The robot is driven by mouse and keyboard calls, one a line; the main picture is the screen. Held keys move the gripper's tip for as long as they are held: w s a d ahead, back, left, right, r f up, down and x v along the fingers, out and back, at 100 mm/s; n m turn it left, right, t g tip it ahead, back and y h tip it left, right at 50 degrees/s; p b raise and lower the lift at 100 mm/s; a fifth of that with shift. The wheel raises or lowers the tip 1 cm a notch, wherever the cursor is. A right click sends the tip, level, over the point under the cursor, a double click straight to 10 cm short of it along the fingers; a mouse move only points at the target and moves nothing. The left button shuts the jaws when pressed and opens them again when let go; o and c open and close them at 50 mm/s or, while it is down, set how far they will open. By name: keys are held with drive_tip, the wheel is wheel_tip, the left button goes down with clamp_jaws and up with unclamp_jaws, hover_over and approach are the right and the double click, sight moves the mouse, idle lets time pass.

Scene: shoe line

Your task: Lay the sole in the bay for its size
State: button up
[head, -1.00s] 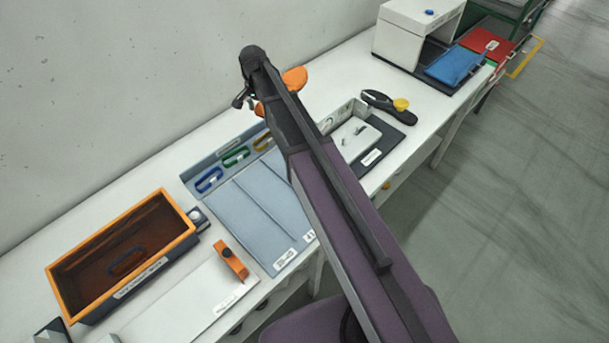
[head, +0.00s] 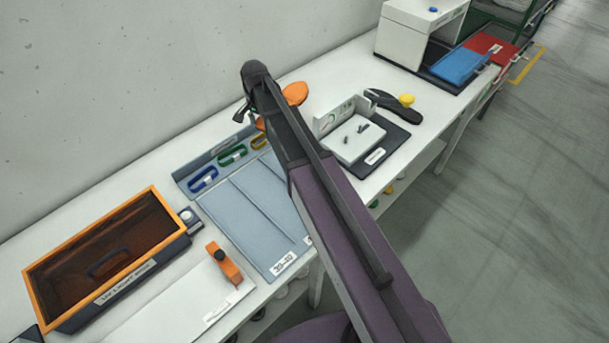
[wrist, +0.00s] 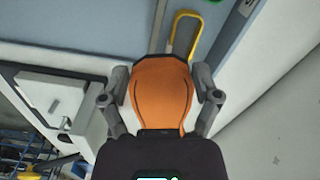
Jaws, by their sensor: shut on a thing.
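My gripper (wrist: 161,98) is shut on an orange sole (wrist: 160,85), its fingers on either side of it. In the head view the orange sole (head: 295,94) shows partly behind my arm, above the bench. The blue-grey bay tray (head: 238,217) lies below and left of it, split by thin ridges. Along its back are a blue loop (head: 203,180), a green loop (head: 232,154) and a yellow loop; the yellow loop (wrist: 184,32) is just beyond the sole's tip in the wrist view. A front label (head: 283,263) seems to read 39-40. My arm hides the tray's right part.
An orange-rimmed box (head: 178,208) and an orange clamp-like piece (head: 223,264) on a white board stand left. Right are a white fixture (head: 352,145) on a dark mat, a dark shoe sole (head: 394,106) with a yellow knob, and a white cabinet (head: 403,38).

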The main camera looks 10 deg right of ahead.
wheel_tip(320, 180, up, 8)
drive_tip(key=p, duration=0.8)
drive_tip(key=shift+r, duration=0.1)
drive_tip(key=shift+r+p, duration=0.3)
drive_tip(key=shift+p, duration=0.15)
drive_tip(key=shift+d, duration=0.1)
